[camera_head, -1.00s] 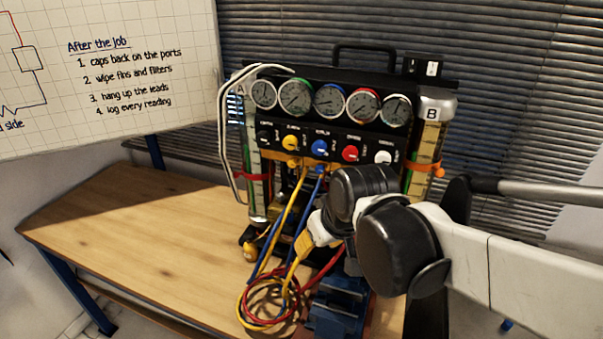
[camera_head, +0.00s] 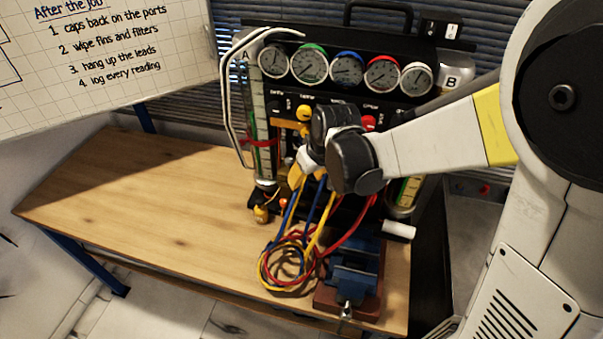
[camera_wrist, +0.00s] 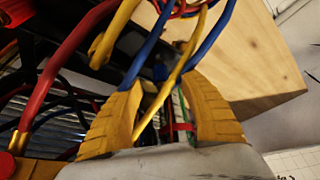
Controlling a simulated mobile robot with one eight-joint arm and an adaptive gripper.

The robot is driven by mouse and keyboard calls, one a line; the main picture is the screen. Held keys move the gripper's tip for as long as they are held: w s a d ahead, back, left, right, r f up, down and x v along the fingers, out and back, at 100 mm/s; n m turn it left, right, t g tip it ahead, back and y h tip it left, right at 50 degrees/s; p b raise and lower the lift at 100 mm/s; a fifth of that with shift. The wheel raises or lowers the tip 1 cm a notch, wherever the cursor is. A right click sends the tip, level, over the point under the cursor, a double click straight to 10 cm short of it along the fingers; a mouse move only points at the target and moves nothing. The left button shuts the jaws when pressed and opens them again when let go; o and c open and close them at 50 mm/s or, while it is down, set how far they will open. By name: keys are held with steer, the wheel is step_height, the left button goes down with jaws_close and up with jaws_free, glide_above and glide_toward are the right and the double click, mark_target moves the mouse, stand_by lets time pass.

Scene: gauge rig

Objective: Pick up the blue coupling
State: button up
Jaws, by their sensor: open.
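I cannot make out the blue coupling itself; my arm and gripper cover the middle of the rig's port row in the head view. A blue hose (camera_head: 290,213) comes down from there to the coiled leads. In the wrist view, blue hose (camera_wrist: 150,45) runs to the left yellow finger, and another blue length (camera_wrist: 212,45) passes by the right fingertip. My gripper (camera_wrist: 163,84) is open, its two yellow fingers apart with a yellow hose (camera_wrist: 165,92) crossing between them. In the head view, my gripper (camera_head: 297,177) is close in front of the rig, partly hidden by my wrist.
The gauge rig (camera_head: 375,98) stands at the back of the wooden bench (camera_head: 140,200). Coiled red, yellow and blue leads (camera_head: 268,268) lie in front, beside a blue vise (camera_head: 352,270). A red hose (camera_wrist: 67,65) runs left of the fingers. The bench's left half is clear.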

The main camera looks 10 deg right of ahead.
mark_target(305, 181)
steer(key=x, duration=0.3)
steer(key=shift+w+a+f+b, duration=0.1)
steer(key=shift+w+f+b, duration=0.05)
steer(key=shift+f+b, duration=0.2)
steer(key=shift+c, duration=0.4)
jaws_close()
steer(key=shift+r, duration=0.1)
